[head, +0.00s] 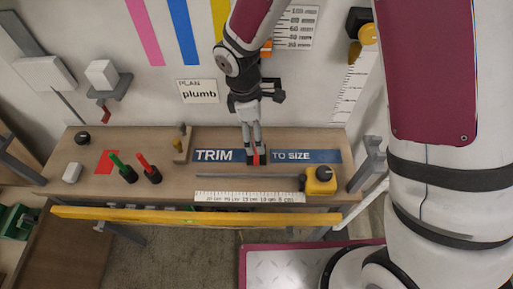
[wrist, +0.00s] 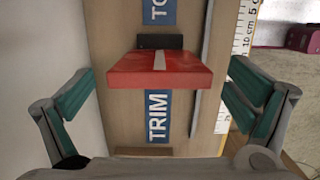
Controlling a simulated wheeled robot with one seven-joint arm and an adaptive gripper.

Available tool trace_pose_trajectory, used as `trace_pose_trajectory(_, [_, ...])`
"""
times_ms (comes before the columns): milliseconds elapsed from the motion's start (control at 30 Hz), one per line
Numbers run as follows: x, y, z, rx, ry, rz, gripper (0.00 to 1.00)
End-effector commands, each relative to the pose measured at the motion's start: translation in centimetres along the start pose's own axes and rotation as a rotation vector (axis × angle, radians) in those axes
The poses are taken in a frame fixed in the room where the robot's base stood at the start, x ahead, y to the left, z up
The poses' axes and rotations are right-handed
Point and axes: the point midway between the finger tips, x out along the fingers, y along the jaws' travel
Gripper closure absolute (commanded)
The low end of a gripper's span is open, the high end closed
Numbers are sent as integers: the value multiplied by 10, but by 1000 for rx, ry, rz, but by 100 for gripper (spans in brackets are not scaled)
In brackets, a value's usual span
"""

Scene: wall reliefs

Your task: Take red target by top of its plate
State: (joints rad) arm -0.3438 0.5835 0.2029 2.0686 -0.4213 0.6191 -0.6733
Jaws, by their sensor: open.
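The red target (wrist: 160,72) is a red plate with a pale stripe on its face, seen from above in the wrist view. A dark block (wrist: 160,42) sits at its far side on the bench. In the head view only a small red part of the target (head: 256,159) shows below my fingers, at the gap in the blue strip. My gripper (head: 255,150) points down over it. In the wrist view my open gripper (wrist: 160,88) has one finger on each side of the plate, with clear gaps. I cannot tell how far above the plate the fingertips are.
A blue "TRIM TO SIZE" strip (head: 215,155) lies on the wooden bench (head: 150,190). A white ruler (head: 250,197) and a yellow tape measure (head: 320,180) are in front. Green and red-handled tools (head: 150,173) stand left. The wall rises close behind.

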Motion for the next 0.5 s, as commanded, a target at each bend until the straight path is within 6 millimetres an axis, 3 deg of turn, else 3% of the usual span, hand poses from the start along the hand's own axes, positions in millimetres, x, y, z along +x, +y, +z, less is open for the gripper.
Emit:
trace_pose_trajectory(333, [41, -1, -1, 0, -2, -3, 2])
trace_pose_trajectory(500, [52, 1, -1, -1, -1, 0, 2])
